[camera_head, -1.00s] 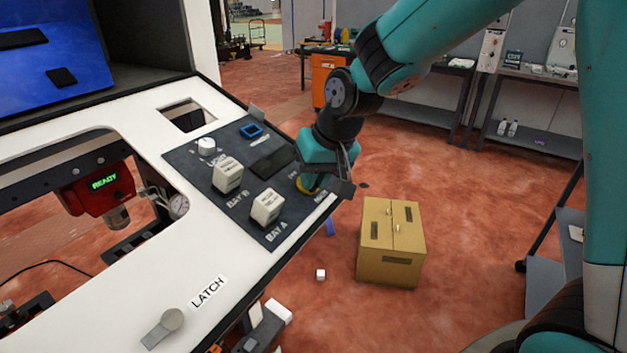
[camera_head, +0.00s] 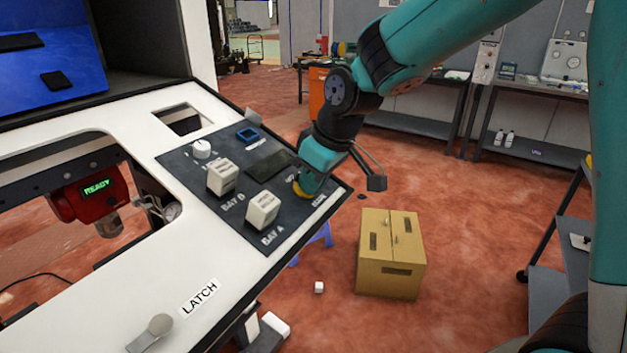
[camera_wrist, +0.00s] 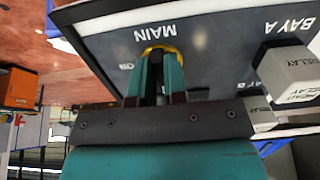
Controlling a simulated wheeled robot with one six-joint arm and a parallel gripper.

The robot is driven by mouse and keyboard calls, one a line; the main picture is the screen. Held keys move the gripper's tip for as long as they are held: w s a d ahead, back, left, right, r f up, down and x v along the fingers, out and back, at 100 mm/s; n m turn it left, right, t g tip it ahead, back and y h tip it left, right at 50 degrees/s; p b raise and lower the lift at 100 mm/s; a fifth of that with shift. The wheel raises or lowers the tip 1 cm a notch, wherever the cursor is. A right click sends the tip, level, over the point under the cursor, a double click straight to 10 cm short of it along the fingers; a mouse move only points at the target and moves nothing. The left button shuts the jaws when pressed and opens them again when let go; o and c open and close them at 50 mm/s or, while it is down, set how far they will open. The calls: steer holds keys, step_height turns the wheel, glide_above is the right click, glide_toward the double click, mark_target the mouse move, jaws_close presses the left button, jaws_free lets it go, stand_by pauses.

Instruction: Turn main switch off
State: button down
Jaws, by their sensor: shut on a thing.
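The main switch sits at the far right corner of the dark control panel (camera_head: 245,165); its yellow collar (camera_head: 299,188) shows beside my gripper (camera_head: 307,189). In the wrist view, the yellow collar (camera_wrist: 160,46) lies around my gripper's fingertips (camera_wrist: 158,60), under the printed word MAIN (camera_wrist: 155,34). An ON mark (camera_wrist: 127,66) shows beside it. My gripper is shut on the switch handle, which the fingers mostly hide. I cannot tell which position the handle is in.
Two white relay blocks, bay B (camera_head: 222,177) and bay A (camera_head: 262,210), stand on the panel near my gripper. A cardboard box (camera_head: 390,255) stands on the floor.

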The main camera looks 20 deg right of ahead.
stand_by(0.4)
steer(key=c, duration=1.2)
jaws_free()
steer(key=shift+o, duration=0.2)
steer(key=b+v, duration=0.1)
steer(key=v, duration=1.6)
steer(key=shift+r, duration=0.25)
